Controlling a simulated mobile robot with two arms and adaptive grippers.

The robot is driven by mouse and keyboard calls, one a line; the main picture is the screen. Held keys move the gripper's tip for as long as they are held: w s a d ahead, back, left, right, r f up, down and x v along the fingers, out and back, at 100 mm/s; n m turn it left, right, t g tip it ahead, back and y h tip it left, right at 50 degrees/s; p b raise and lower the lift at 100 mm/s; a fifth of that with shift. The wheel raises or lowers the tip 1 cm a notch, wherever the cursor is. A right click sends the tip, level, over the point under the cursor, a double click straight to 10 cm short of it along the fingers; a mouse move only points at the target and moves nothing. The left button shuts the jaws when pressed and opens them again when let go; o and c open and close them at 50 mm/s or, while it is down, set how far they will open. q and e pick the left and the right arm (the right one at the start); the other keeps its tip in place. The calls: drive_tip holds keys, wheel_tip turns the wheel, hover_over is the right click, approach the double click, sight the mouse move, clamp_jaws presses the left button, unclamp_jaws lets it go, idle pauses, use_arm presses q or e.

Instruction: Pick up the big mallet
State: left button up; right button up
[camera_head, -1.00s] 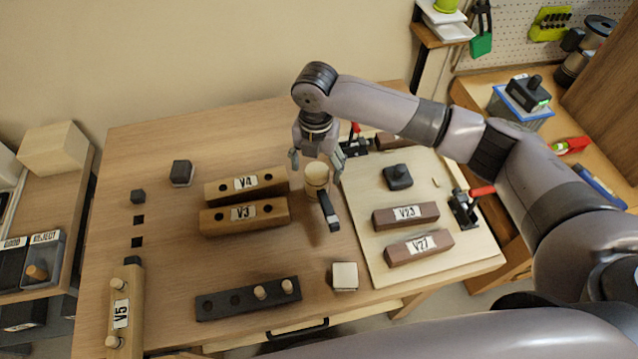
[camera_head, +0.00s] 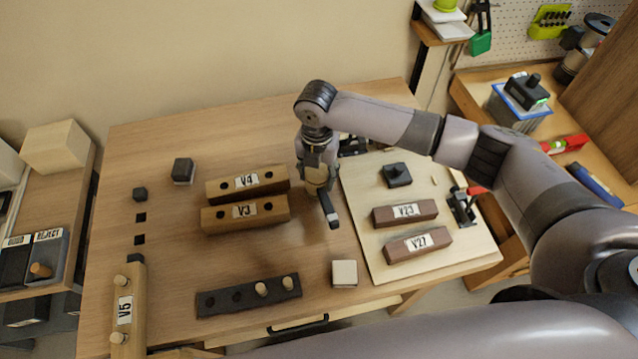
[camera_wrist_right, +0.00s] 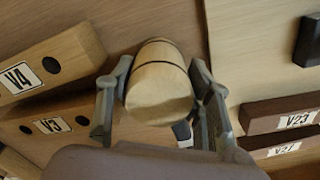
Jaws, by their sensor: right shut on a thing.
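The big mallet has a pale wooden barrel head and a dark handle (camera_head: 328,210) that points toward the front of the table. My right gripper (camera_head: 318,182) is shut on the mallet's head, pointing down at the table. In the right wrist view the wooden head (camera_wrist_right: 158,88) sits between the two fingers (camera_wrist_right: 160,100), one on each side. The head is mostly hidden by the gripper in the head view. I cannot tell whether the mallet touches the table. My left gripper is not in view.
Blocks V4 (camera_head: 222,188) and V3 (camera_head: 225,217) lie close to the left of the mallet. A pale board (camera_head: 365,240) with blocks V23 (camera_head: 405,212) and V27 (camera_head: 418,245) is to the right. A white-topped cube (camera_head: 344,273) and a dark peg strip (camera_head: 222,303) are in front.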

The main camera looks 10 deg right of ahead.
drive_tip(key=c, duration=0.6)
drive_tip(key=shift+r, duration=0.15)
wheel_tip(320, 180, up, 20)
drive_tip(key=b, duration=0.3)
